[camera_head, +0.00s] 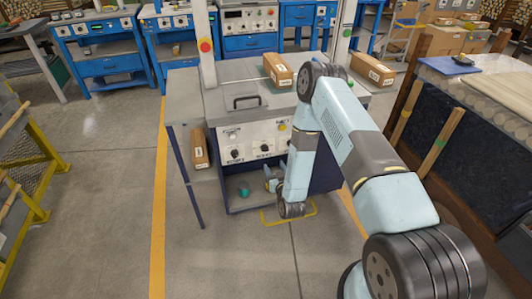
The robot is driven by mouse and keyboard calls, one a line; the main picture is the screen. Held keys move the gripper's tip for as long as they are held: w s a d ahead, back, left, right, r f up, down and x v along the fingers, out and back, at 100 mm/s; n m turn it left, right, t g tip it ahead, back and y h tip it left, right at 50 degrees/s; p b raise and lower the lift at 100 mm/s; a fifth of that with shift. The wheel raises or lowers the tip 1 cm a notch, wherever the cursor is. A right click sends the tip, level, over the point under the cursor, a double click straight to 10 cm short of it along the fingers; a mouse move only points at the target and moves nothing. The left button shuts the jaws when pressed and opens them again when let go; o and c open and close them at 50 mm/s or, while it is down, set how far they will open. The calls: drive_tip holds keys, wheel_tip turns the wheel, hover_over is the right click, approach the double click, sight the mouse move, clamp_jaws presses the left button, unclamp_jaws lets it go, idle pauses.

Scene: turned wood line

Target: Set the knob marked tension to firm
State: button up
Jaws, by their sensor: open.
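The grey-topped machine stand has a pale front panel (253,139) in the middle of the view. A dark knob (236,154) sits at the panel's left and another dark knob (264,149) near its middle. Labels lie below them, but they are too small to read, so I cannot tell which is marked tension or where either pointer stands. My arm covers the panel's right part. My gripper (271,180) is small in view, below the panel and right of the knobs. It is open and apart from both knobs.
A teal cup (243,188) stands on the lower shelf. A carton (199,148) is at the stand's left side; another carton (278,69) lies on top near a black handle (246,101). Upright posts flank the stand.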

sight(266, 151)
drive_tip(key=x, duration=0.8)
drive_tip(key=f+x, duration=0.1)
drive_tip(key=x, duration=0.3)
drive_tip(key=shift+w+a+f, duration=0.1)
drive_tip(key=shift+w, duration=0.1)
drive_tip(key=shift+c, duration=0.2)
drive_tip(key=c, duration=1)
